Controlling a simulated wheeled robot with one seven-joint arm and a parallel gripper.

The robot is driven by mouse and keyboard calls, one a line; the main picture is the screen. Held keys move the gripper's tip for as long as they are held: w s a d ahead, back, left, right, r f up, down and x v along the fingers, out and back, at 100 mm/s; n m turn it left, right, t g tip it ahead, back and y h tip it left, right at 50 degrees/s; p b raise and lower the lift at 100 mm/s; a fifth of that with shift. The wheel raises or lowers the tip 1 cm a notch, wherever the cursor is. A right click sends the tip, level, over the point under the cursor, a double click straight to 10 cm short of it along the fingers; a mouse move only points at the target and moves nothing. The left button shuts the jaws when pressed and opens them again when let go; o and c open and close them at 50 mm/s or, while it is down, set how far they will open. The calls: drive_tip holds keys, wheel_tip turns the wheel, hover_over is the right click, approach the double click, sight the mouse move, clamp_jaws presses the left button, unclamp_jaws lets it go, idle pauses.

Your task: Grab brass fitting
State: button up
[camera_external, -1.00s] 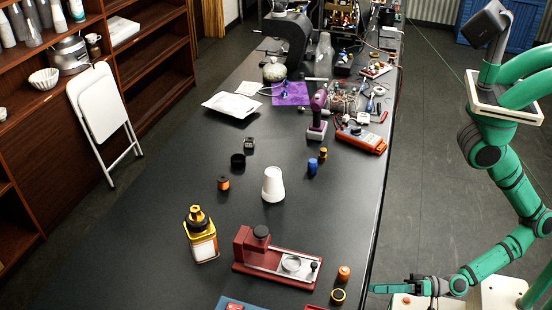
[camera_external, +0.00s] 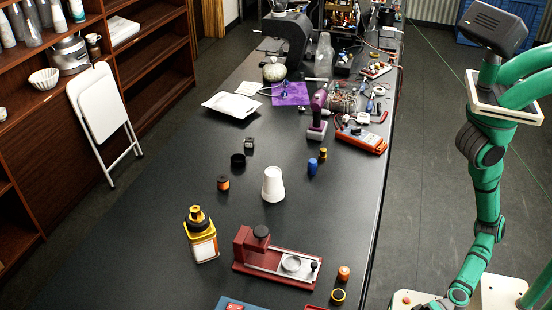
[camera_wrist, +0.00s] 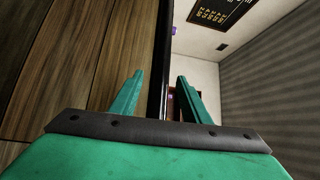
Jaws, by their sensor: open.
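A small brass-coloured cylinder (camera_external: 323,153) stands on the dark table beside a blue piece, right of the middle in the external view. It may be the brass fitting, but it is too small to be sure. An orange-brown capped piece (camera_external: 344,272) near the table's right edge looks somewhat similar. My gripper (camera_wrist: 157,100) shows in the wrist view with two green fingers spread apart and nothing between them. In the external view my lower arm hangs right of the table, and the fingers cannot be made out. No fitting is visible in the wrist view.
The long table (camera_external: 130,240) holds a red press-like tool (camera_external: 250,258), a yellow-topped bottle (camera_external: 201,240), a white cone (camera_external: 273,185), a purple tool (camera_external: 318,115) and an orange meter (camera_external: 362,139). Its back is crowded. The floor (camera_external: 410,200) between table and arm is clear.

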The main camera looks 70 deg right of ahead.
drive_tip(key=w+d+r+n+g+y, duration=0.1)
drive_tip(key=w+d+r+n+y, duration=0.15)
drive_tip(key=r, duration=0.75)
drive_tip(key=w+d+r+n+y, duration=0.15)
drive_tip(key=w+r+y, duration=0.25)
drive_tip(key=r, duration=0.5)
drive_tip(key=w+d+r+n+h, duration=0.1)
drive_tip(key=w+d+r+n, duration=0.2)
drive_tip(key=w+d+n, duration=0.85)
drive_tip(key=w+d+f+m+h, duration=0.2)
drive_tip(key=w+d+h, duration=0.2)
drive_tip(key=w+d, duration=0.9)
drive_tip(key=m+h, duration=0.2)
drive_tip(key=h, duration=1)
approach(323, 156)
drive_tip(key=shift+s+d+r, duration=0.1)
drive_tip(key=shift+d+r, duration=0.45)
drive_tip(key=shift+r, duration=0.35)
drive_tip(key=shift+f, duration=0.2)
drive_tip(key=x, duration=0.5)
drive_tip(key=shift+r, duration=0.1)
drive_tip(key=shift+x, duration=2.75)
drive_tip(key=shift+d, duration=0.1)
